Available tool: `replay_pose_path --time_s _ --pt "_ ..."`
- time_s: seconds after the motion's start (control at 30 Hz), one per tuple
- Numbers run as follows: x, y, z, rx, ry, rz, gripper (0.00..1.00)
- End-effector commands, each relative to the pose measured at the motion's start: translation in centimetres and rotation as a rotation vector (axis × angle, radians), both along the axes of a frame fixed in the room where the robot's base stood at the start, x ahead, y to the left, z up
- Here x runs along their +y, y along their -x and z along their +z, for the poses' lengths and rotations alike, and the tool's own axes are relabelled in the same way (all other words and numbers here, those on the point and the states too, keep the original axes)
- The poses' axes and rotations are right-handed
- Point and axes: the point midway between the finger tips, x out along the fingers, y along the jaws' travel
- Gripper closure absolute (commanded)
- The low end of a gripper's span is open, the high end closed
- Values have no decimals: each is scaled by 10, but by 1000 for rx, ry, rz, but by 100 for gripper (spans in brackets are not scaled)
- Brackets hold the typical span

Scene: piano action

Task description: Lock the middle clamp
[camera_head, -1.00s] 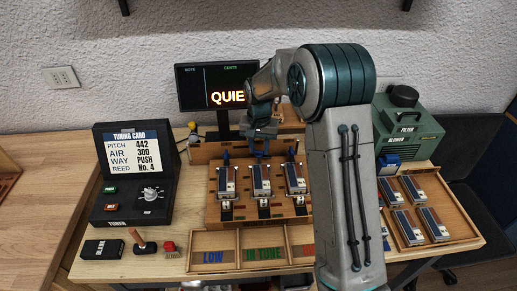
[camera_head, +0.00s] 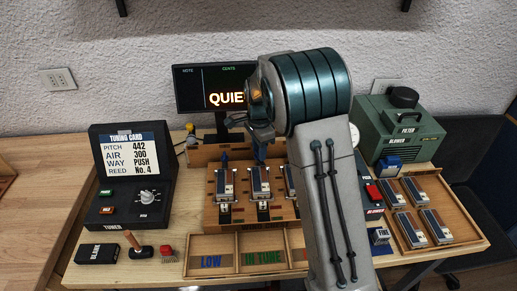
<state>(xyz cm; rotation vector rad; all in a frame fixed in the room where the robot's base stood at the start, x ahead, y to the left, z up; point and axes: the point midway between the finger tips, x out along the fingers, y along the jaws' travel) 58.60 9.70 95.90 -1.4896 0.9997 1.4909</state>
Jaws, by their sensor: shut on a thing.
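The middle clamp (camera_head: 260,153) is a blue lever at the back of the wooden block (camera_head: 212,213), behind the middle reed module (camera_head: 259,182). My gripper (camera_head: 262,140) is over this lever and shut on it. The fingertips are small in view, so the exact contact is hard to see. The right clamp is hidden by my arm, which also covers part of the right reed module (camera_head: 291,181).
A display (camera_head: 195,88) reading "QUIE…" stands behind. The tuner (camera_head: 128,185) is at left. Sorting bins (camera_head: 238,272) are in front. A tray (camera_head: 452,193) of modules and a green blower (camera_head: 400,130) are at right. My arm hides the area right of the block.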

Motion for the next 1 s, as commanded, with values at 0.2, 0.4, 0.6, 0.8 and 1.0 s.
replay_pose_path --time_s 0.2,0.4,0.6,0.8,1.0 --pt "1 0 2 -2 -1 -174 92" --pt "0 1 1 -3 -1 -295 92" --pt "0 1 1 -4 -1 -367 92" --pt "0 1 1 -4 -1 -397 92" --pt "0 1 1 -4 -1 -402 92"
